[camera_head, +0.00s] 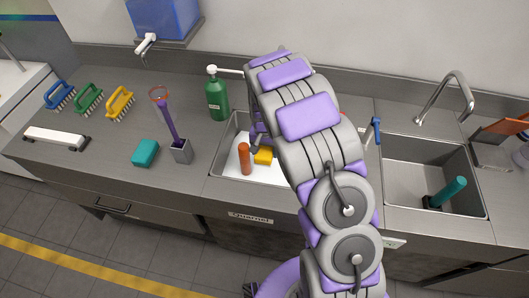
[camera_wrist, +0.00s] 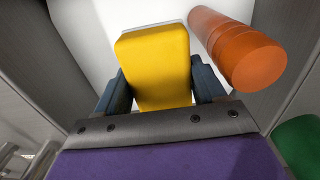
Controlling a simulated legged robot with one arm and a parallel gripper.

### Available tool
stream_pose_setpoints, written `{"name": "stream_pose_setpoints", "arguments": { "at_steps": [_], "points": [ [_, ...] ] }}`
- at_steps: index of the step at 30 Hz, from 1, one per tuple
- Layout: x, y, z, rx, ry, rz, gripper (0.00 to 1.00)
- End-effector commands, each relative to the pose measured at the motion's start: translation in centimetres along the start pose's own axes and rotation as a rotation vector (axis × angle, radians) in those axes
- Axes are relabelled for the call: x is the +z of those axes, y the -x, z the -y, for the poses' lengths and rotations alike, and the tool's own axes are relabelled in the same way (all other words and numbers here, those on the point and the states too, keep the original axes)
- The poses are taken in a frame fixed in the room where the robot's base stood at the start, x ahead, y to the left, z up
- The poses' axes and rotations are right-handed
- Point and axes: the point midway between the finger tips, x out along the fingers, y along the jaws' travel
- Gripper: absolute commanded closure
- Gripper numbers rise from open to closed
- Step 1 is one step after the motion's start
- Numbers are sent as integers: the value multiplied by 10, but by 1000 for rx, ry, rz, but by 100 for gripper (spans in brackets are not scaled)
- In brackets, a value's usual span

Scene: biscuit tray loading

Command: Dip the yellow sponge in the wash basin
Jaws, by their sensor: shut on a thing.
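The yellow sponge (camera_wrist: 155,65) is between the two dark fingers of my gripper (camera_wrist: 160,88), which is shut on it. In the head view the sponge (camera_head: 263,156) shows low in the left wash basin (camera_head: 226,148), over its white inside. My arm hides the basin's right part and most of my gripper. An orange cylinder (camera_head: 244,158) stands in the basin just left of the sponge. In the wrist view the cylinder (camera_wrist: 240,50) is at the right, close to one finger. I cannot tell whether the sponge touches the white surface.
A green bottle (camera_head: 217,95) stands behind the basin. A teal block (camera_head: 145,152) and a grey holder with a purple-handled tool (camera_head: 181,151) are to the left, with several brushes (camera_head: 88,98) beyond. A second basin (camera_head: 410,180) at the right holds a teal-handled item (camera_head: 448,192).

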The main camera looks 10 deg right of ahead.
Motion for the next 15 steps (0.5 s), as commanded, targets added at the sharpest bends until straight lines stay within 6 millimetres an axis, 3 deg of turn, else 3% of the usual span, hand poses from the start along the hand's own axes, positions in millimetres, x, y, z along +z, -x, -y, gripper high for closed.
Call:
{"name": "stream_pose_setpoints", "arguments": {
  "at_steps": [15],
  "points": [
    [0, 48, 0, 0, 0, 2, 55]
  ]
}}
